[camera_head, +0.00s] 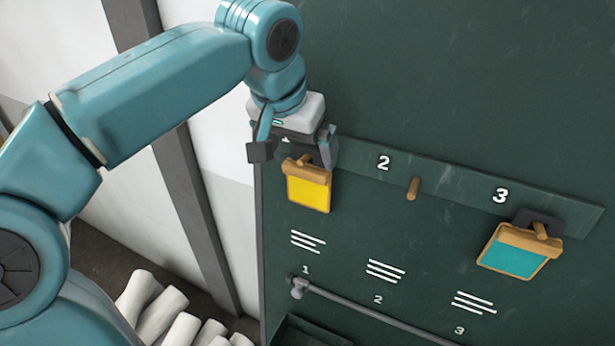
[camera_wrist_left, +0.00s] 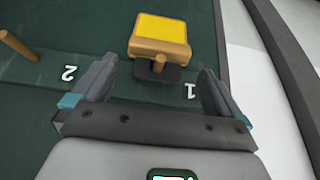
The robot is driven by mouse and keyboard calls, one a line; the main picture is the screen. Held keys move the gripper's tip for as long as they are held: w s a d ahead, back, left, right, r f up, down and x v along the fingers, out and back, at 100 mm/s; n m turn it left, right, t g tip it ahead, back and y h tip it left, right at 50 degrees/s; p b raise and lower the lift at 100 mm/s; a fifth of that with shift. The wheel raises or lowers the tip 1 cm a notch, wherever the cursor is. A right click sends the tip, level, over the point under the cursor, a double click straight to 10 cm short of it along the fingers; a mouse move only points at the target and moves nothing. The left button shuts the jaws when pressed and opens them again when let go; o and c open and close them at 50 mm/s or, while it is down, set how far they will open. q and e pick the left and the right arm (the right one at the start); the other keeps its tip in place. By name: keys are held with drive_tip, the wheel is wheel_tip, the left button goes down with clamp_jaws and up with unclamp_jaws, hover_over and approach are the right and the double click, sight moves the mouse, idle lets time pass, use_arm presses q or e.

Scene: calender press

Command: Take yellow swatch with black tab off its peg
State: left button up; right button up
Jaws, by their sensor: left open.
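The yellow swatch (camera_head: 308,194) has a wooden frame and hangs on a wooden peg (camera_head: 305,161) below number 1. It also shows in the left wrist view (camera_wrist_left: 161,28), where its black tab (camera_wrist_left: 172,74) sits behind the peg. In the head view the tab is largely hidden by my gripper. My left gripper (camera_head: 294,152) is open just above the swatch. In the left wrist view its fingers (camera_wrist_left: 155,88) stand apart on either side of the tab and peg, with nothing visibly held. My right gripper is not in view.
Peg 2 (camera_head: 413,188) is empty. A teal swatch (camera_head: 513,252) with a dark tab hangs on peg 3 (camera_head: 541,230). A grey rail (camera_head: 370,312) runs across the green board below. White rolls (camera_head: 160,312) lie at the lower left.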

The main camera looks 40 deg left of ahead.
sight(302, 159)
use_arm(q)
drive_tip(key=shift+f, duration=0.35)
drive_tip(key=x, duration=0.3)
drive_tip(key=shift+w+f+p, duration=0.1)
drive_tip(key=shift+f+p, duration=0.2)
drive_tip(key=shift+f, duration=0.1)
drive_tip(key=shift+w+a+f, duration=0.2)
drive_tip(key=shift+w+f, duration=0.05)
drive_tip(key=shift+f, duration=0.1)
drive_tip(key=shift+s+d+r, duration=0.1)
drive_tip(key=shift+d, duration=0.05)
drive_tip(key=shift+s, duration=0.1)
drive_tip(key=shift+c, duration=0.9)
drive_tip(key=c, duration=0.5)
